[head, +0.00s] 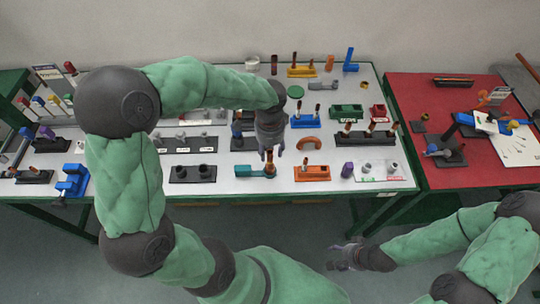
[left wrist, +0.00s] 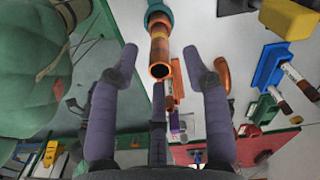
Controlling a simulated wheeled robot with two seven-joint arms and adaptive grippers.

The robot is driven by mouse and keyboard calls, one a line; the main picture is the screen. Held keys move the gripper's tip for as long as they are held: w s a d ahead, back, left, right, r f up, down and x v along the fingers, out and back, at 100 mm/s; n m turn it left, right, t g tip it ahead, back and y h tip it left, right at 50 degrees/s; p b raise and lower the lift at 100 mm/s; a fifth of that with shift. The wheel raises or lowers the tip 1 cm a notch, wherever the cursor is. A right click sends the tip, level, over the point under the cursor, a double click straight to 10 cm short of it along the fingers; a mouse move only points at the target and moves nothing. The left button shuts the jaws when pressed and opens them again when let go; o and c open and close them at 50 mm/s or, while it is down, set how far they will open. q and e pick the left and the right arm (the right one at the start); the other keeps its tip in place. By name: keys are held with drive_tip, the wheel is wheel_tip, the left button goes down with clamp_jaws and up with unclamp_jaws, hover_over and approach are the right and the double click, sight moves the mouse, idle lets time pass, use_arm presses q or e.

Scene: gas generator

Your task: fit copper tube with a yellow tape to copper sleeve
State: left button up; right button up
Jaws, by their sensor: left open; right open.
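A copper tube (head: 270,168) stands in a teal holder (head: 248,172) near the front middle of the white table. My left gripper (head: 271,154) is just above it, pointing down, with open fingers. In the left wrist view, a copper tube (left wrist: 160,55) with an open round end points between the spread fingers of the left gripper (left wrist: 161,60), apart from them. The teal holder (left wrist: 160,10) is behind it. My right gripper (head: 338,257) is open and empty in front of the table.
A blue holder (head: 306,122) and a dark holder (head: 362,137), both with copper pieces, stand to the right. A red table (head: 440,90) adjoins on the right.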

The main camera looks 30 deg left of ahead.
use_arm(q)
wheel_tip(320, 180, up, 6)
drive_tip(key=shift+r, duration=0.25)
drive_tip(key=shift+s+f, duration=0.1)
idle(0.5)
